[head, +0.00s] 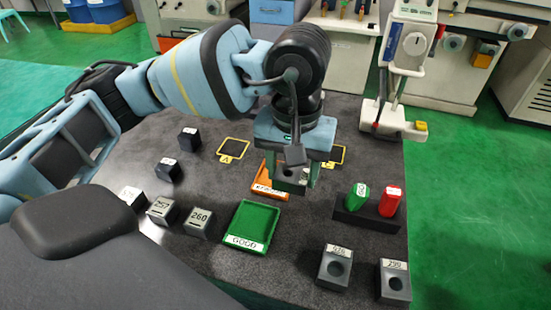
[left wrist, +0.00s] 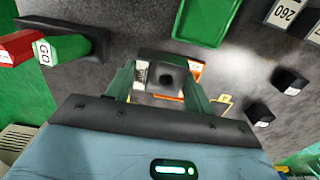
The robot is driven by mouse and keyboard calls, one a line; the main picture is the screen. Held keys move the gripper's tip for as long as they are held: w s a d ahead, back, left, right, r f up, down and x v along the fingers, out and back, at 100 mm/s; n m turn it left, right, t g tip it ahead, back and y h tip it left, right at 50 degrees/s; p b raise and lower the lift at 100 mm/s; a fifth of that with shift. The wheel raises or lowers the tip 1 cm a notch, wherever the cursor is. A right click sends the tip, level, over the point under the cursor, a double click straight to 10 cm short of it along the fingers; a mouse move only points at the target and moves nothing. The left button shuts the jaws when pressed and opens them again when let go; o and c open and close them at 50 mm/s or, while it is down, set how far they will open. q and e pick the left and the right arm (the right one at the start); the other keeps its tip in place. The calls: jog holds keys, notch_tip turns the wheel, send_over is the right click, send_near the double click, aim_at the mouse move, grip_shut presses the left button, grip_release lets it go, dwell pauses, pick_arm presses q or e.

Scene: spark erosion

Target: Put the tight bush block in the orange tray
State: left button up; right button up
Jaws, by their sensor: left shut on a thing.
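My left gripper (head: 293,182) points down near the middle of the table, just right of the orange tray (head: 270,192) in the head view. It is shut on a dark grey bush block (left wrist: 167,72) with a round hole and a white label. In the left wrist view the block sits between the fingers and partly covers the orange tray (left wrist: 195,71). The block's height above the tray is hard to tell. The tray carries a white label, partly hidden by the gripper. My right gripper is out of view.
A green tray (head: 262,218) marked GOOD lies in front. A black stand (head: 353,216) holds a green gauge (head: 358,197) and a red gauge (head: 389,202). Two bored blocks (head: 334,268) (head: 394,281) stand front right; several blocks, including 260 (head: 199,222), stand left. A yellow-framed pad (head: 232,150) lies behind.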

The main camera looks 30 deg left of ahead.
pick_arm(q)
jog(key=shift+w+a+f, duration=0.1)
jog(key=shift+w+a, duration=0.7)
jog(key=shift+a, duration=0.35)
jog(key=shift+w+a+f, duration=0.1)
jog(key=shift+w+a, duration=0.65)
jog(key=shift+a, duration=0.35)
jog(key=shift+w+a+f+p, duration=0.15)
jog(key=shift+a+f+p, duration=0.1)
jog(key=shift+f, duration=0.4)
jog(key=shift+w+a+f+p, duration=0.15)
jog(key=shift+f+p, duration=0.1)
jog(key=shift+f, duration=0.85)
